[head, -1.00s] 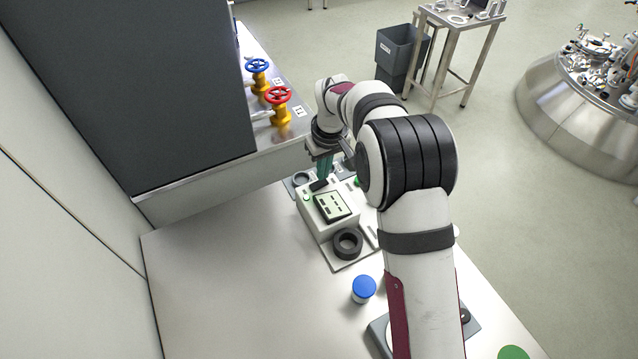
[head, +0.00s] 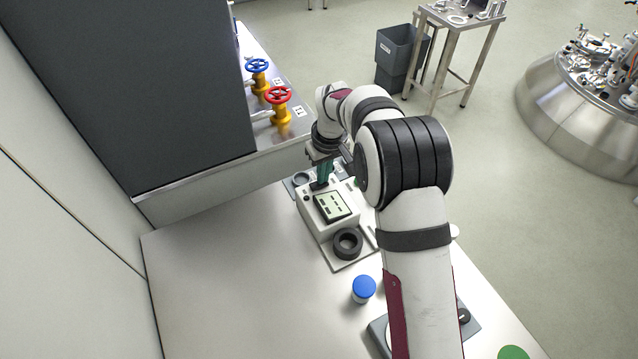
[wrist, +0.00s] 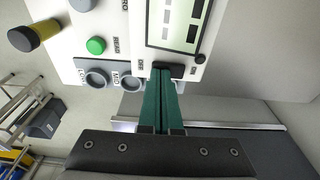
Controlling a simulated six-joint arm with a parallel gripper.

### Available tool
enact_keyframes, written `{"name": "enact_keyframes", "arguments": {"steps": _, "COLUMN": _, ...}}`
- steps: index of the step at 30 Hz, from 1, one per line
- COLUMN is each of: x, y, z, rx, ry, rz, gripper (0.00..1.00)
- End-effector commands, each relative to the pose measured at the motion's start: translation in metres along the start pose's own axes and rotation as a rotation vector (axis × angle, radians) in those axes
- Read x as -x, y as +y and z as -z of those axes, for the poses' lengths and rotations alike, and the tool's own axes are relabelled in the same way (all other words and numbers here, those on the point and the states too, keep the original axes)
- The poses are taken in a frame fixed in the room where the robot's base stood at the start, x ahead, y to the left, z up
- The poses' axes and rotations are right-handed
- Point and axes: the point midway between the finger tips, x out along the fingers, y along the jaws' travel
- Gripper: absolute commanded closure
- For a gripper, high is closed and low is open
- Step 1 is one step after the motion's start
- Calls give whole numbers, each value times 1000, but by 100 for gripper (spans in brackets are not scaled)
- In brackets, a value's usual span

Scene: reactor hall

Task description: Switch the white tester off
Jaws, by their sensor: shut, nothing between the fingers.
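The white tester (head: 325,228) stands on the bench in the head view, with a lit display (head: 332,206) on its top. In the wrist view its panel (wrist: 120,45) shows a black switch (wrist: 176,70) between the OFF label on the left and the ON label on the right. A small lamp (wrist: 200,58) by ON looks dark. My gripper (wrist: 159,70) is shut and empty, its green fingertips at the switch, towards the OFF side. They partly hide it, and I cannot tell whether they touch it. In the head view my gripper (head: 319,185) is over the tester's far end.
A black ring (head: 347,243) sits at the tester's near end. A blue-capped jar (head: 363,289) stands nearer on the bench. Red (head: 278,95) and blue (head: 257,66) valve wheels stand beyond. The bench's left part is clear.

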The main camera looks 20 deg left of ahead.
Motion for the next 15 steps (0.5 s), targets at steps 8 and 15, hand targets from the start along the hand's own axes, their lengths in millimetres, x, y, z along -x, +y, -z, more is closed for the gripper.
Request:
{"name": "enact_keyframes", "arguments": {"steps": 8, "x": 26, "y": 0, "z": 4, "rx": 0, "ry": 1, "rz": -1, "gripper": 100}}
{"name": "enact_keyframes", "arguments": {"steps": 15, "x": 53, "y": 0, "z": 8, "rx": 1, "ry": 1, "rz": -1, "gripper": 100}}
